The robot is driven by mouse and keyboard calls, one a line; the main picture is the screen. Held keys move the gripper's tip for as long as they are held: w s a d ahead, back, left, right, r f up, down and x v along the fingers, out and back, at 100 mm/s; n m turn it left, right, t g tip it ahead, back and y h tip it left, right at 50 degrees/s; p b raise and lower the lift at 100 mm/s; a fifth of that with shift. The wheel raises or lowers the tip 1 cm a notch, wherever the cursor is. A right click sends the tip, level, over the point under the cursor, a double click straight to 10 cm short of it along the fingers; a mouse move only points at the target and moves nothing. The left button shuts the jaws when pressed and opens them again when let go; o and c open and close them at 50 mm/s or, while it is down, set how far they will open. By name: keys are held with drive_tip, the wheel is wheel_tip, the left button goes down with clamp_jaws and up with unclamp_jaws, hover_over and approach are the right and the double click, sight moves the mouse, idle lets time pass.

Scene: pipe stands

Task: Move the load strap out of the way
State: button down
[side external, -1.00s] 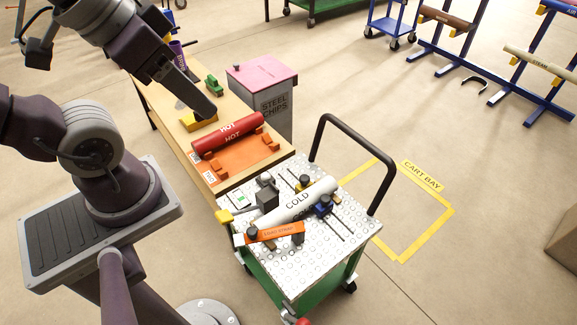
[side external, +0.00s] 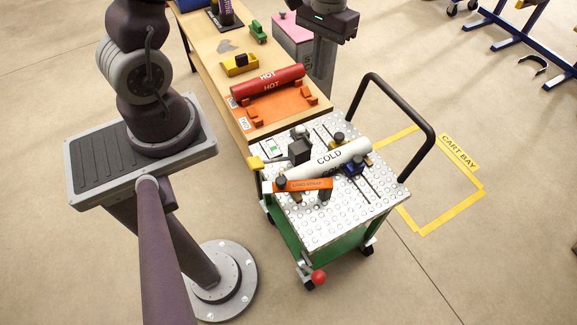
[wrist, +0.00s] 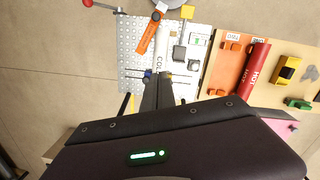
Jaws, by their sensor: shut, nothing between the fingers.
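The orange load strap (side external: 305,185) is a short labelled bar on the cart top, beside the near end of the white COLD pipe (side external: 345,154). A black knob sits at its left end and a dark piece at its right end. The strap also shows in the wrist view (wrist: 149,34), slanting beside the COLD pipe (wrist: 160,58). My gripper (side external: 321,92) points down beyond the cart, by the pink-topped bin, well away from the strap. Its fingers are together and empty; in the wrist view the fingers (wrist: 157,88) partly cover the COLD pipe's far end.
The perforated cart (side external: 310,235) has a black push handle (side external: 405,108), a yellow-ended lever (side external: 256,163) and blue clamp parts. A wooden table (side external: 213,63) adjoins it, with a red HOT pipe (side external: 268,82) on an orange tray. Floor around the cart bay marking is open.

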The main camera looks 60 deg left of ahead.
wheel_tip(320, 180, down, 13)
drive_tip(key=a+n+g+h, duration=0.1)
drive_tip(key=a+n+g, duration=0.1)
drive_tip(key=g, duration=0.1)
approach(299, 182)
drive_tip(key=shift+h, duration=0.3)
drive_tip(key=a+f, duration=0.1)
drive_tip(key=s+a+f, duration=0.1)
drive_tip(key=f, duration=0.1)
drive_tip(key=a+f, duration=0.1)
drive_tip(key=shift+s+a+f, duration=0.25)
drive_tip(key=shift+s+a, duration=0.1)
drive_tip(key=shift+a, duration=0.05)
drive_tip(key=shift+s+d, duration=0.3)
drive_tip(key=shift+s, duration=0.25)
drive_tip(key=shift+s+d, duration=0.35)
drive_tip(key=shift+s, duration=0.2)
drive_tip(key=shift+s+d, duration=0.35)
drive_tip(key=shift+s, duration=0.2)
